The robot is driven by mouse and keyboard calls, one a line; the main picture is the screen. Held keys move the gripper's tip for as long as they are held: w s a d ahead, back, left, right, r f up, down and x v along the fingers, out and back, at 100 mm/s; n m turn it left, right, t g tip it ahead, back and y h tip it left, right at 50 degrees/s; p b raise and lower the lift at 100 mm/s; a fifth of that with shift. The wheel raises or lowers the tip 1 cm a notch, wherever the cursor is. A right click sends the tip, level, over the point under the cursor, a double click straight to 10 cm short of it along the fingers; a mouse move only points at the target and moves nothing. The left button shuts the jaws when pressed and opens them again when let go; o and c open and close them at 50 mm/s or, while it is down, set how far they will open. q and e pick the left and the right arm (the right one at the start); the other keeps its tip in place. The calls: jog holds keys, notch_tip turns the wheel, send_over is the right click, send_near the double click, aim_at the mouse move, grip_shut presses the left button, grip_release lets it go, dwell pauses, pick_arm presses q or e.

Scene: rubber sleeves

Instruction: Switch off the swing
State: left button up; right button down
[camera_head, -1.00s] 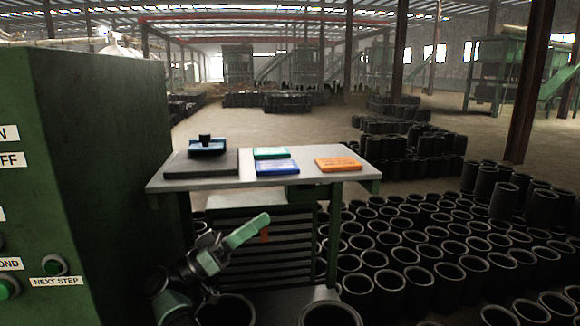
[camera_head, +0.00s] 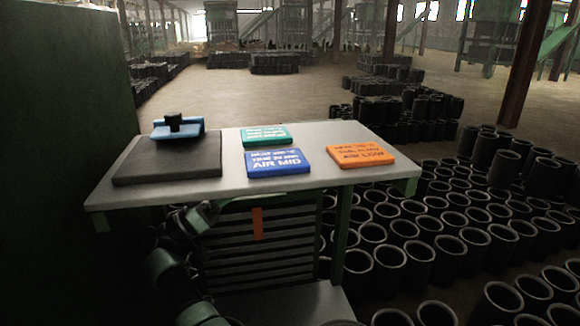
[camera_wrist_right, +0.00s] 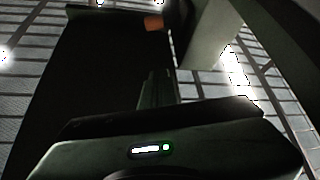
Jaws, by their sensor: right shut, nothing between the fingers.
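The large green cabinet (camera_head: 60,150) fills the left of the head view, dark and plain. No switch, button or label shows on it now. One of my arms rises from the bottom left, between the cabinet and the table. Its end is dark beneath the table edge, and no fingers show there. In the right wrist view, my right gripper (camera_wrist_right: 158,88) is shut and empty, with nothing clear at its tips. My left gripper cannot be made out.
A light table (camera_head: 225,180) holds a black slab (camera_head: 165,165) with a blue and black piece (camera_head: 178,128), and green (camera_head: 265,135), blue (camera_head: 278,163) and orange (camera_head: 360,156) blocks. Black rubber sleeves (camera_head: 430,240) crowd the floor at right.

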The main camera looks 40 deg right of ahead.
jog(key=p+x, duration=0.7)
jog(key=x, duration=0.4)
jog(key=shift+s+d+f+b, duration=0.25)
jog(key=shift+f+b, duration=0.1)
jog(key=shift+f, duration=0.2)
jog(key=shift+s+d+f+b, duration=0.25)
jog(key=shift+f+b, duration=0.1)
jog(key=shift+f, duration=0.2)
jog(key=shift+s+d+f+b, duration=0.15)
jog(key=shift+s+f+b, duration=0.15)
jog(key=shift+f, duration=0.25)
jog(key=shift+w, duration=0.1)
